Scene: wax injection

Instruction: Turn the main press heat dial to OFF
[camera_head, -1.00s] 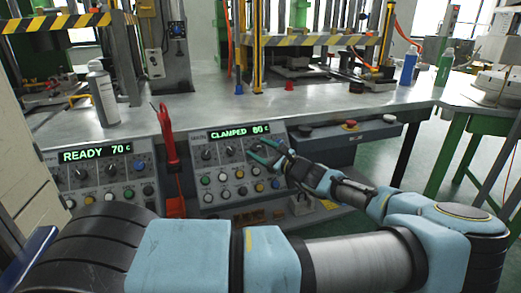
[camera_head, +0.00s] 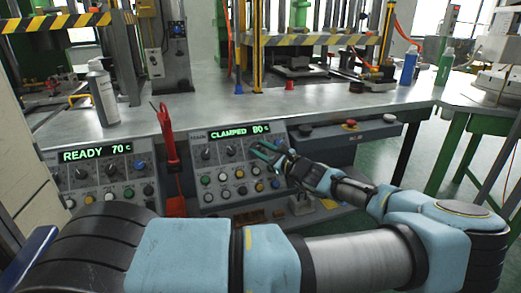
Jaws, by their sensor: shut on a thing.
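The right-hand control panel (camera_head: 208,165) has a green readout (camera_head: 239,131) saying CLAMPED 80 °C. Two dark dials (camera_head: 206,154) show on its upper row, with rows of coloured buttons below. My gripper (camera_head: 259,149) reaches in from the right, with its teal fingers at the right end of that dial row. It is shut on the heat dial there. The fingers mostly hide this dial, so its pointer and setting cannot be read.
A second panel on the left has a readout (camera_head: 97,153) saying READY 70 °C. A red lever (camera_head: 168,143) stands between the panels. A red button (camera_head: 351,123) is right of my gripper.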

